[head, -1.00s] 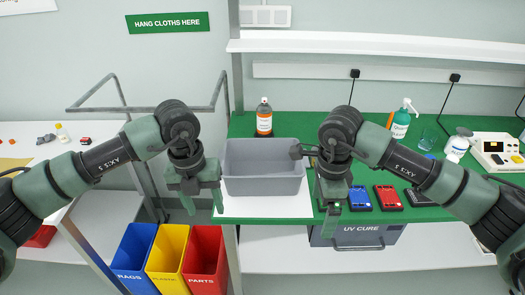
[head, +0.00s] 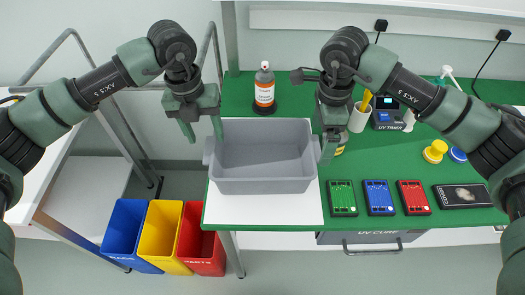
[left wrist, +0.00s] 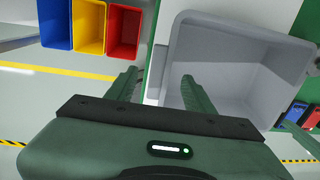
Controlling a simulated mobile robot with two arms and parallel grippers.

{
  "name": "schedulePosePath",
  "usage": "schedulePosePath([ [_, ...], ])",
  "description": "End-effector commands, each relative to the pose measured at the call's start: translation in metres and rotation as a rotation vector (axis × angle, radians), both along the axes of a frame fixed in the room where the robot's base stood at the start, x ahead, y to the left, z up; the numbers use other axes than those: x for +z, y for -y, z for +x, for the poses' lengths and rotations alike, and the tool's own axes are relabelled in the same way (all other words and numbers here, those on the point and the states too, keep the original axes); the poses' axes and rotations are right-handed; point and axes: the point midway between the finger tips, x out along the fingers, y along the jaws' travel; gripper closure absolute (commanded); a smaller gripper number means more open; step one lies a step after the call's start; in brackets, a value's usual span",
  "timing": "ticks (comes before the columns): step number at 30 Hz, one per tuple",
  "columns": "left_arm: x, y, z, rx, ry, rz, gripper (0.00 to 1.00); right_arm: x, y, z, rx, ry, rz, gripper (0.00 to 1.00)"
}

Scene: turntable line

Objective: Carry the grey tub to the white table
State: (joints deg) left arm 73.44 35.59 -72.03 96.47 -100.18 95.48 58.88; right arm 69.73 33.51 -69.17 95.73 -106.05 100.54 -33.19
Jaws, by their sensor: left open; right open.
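The grey tub (head: 262,186) stands upright and looks empty on a white sheet on the green bench. My left gripper (head: 201,133) is open at the tub's left end. In the left wrist view its fingers (left wrist: 157,88) appear on either side of the tub's left wall (left wrist: 174,62), one over the inside; I cannot tell whether they touch it. My right gripper (head: 322,147) is open at the tub's right end, its fingers partly hidden. The white table (head: 52,160) is at the far left, partly covered by my left arm.
Blue, yellow and red bins (head: 158,235) stand on the floor between table and bench. A grey rail (head: 125,125) rises behind them. An orange-labelled bottle (head: 264,90) is behind the tub. Green, blue and red boxes (head: 378,197) lie to its right.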

Motion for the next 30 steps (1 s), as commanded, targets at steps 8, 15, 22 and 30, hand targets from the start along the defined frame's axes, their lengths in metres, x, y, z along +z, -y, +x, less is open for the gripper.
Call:
schedulePosePath([
  [8, -0.001, 0.0, 0.0, 0.0, 0.0, 0.0, 0.47, -0.001, 0.0, 0.0, 0.0, -0.001, 0.0, 0.0],
  [15, -0.028, 0.002, -0.001, 0.001, -0.004, 0.001, 0.47, -0.028, 0.0, -0.001, -0.001, -0.004, -0.001, 0.0],
  [22, -0.061, 0.005, 0.0, 0.001, -0.002, 0.001, 0.47, -0.062, 0.0, -0.001, 0.0, -0.003, 0.0, 0.0],
  [30, -0.078, 0.006, 0.0, -0.001, 0.0, 0.001, 0.47, -0.078, 0.0, 0.0, -0.001, 0.0, 0.0, 0.0],
])
